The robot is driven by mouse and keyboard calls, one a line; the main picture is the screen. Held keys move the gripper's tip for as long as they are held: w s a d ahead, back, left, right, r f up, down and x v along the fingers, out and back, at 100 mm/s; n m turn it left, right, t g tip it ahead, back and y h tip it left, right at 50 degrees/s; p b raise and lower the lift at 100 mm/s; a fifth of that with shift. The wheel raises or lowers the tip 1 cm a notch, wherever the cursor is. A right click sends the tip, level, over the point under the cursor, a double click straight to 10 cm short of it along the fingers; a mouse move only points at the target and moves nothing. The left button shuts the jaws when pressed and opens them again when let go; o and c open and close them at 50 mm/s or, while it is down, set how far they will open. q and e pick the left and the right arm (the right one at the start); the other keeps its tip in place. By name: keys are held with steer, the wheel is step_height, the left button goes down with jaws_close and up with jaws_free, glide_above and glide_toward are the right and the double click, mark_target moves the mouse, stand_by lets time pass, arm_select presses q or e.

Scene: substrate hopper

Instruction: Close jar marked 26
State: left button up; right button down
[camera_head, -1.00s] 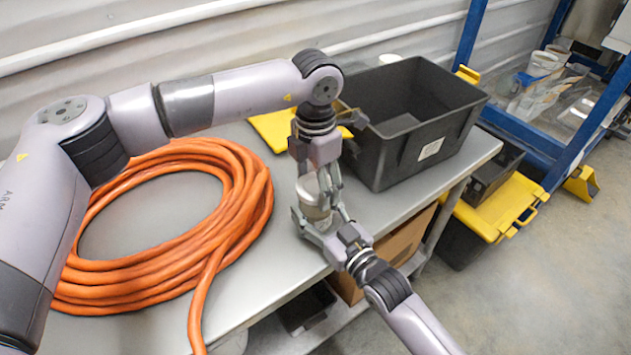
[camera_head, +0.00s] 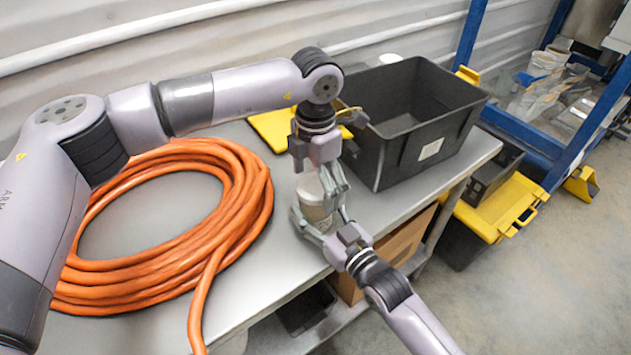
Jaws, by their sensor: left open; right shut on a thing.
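A small pale jar (camera_head: 313,208) stands upright near the front edge of the grey table, mostly hidden by my grippers. I cannot read a number on it. My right gripper (camera_head: 311,224) comes in from the lower right and is shut around the jar's body. My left gripper (camera_head: 327,186) points down from above, over the jar's top, with its fingers open around or beside the upper part. Whether a lid sits on the jar I cannot tell, as the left fingers cover the top.
A coil of orange hose (camera_head: 250,205) fills the table (camera_head: 150,215) left of the jar. A black bin (camera_head: 440,125) stands behind to the right, with a yellow lid (camera_head: 275,128) beside it. A blue rack (camera_head: 525,135) and a yellow-lidded crate (camera_head: 500,208) are off the table at right.

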arm_select(q)
step_height(320, 180, up, 12)
stand_by(0.4)
steer(key=shift+f, duration=0.1)
arm_select(e)
steer(key=shift+c, duration=2.4)
jaws_free()
steer(key=v, duration=1.2)
steer(key=shift+r, duration=0.1)
